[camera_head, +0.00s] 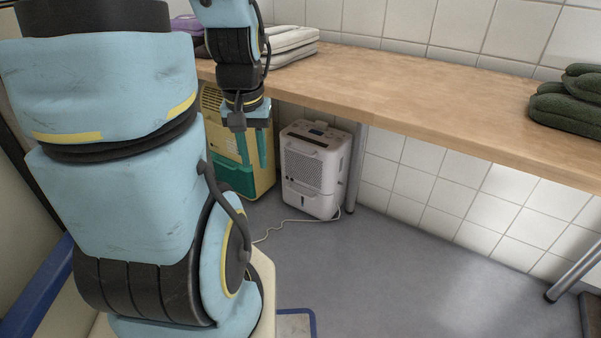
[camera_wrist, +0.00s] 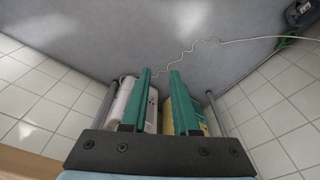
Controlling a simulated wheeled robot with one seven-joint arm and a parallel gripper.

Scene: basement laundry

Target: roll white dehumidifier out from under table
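The white dehumidifier (camera_head: 315,172) stands upright on the floor under the wooden table (camera_head: 420,92), beside a metal table leg (camera_head: 356,165). A slot handle and vents show on it. In the wrist view the dehumidifier (camera_wrist: 122,100) is partly hidden behind the left finger. My gripper (camera_head: 253,164) points down at the table's front edge, left of the dehumidifier and in front of a yellowish appliance. In the wrist view my gripper (camera_wrist: 161,72) has its green fingers apart with nothing held between them. I cannot tell whether either finger touches the dehumidifier.
The yellowish appliance (camera_head: 213,105) stands left of the dehumidifier; it also shows in the wrist view (camera_wrist: 198,115). A pale cord (camera_head: 283,222) lies on the floor. Folded towels (camera_head: 293,40) and dark green towels (camera_head: 570,105) lie on the table. The floor (camera_head: 400,270) in front is clear.

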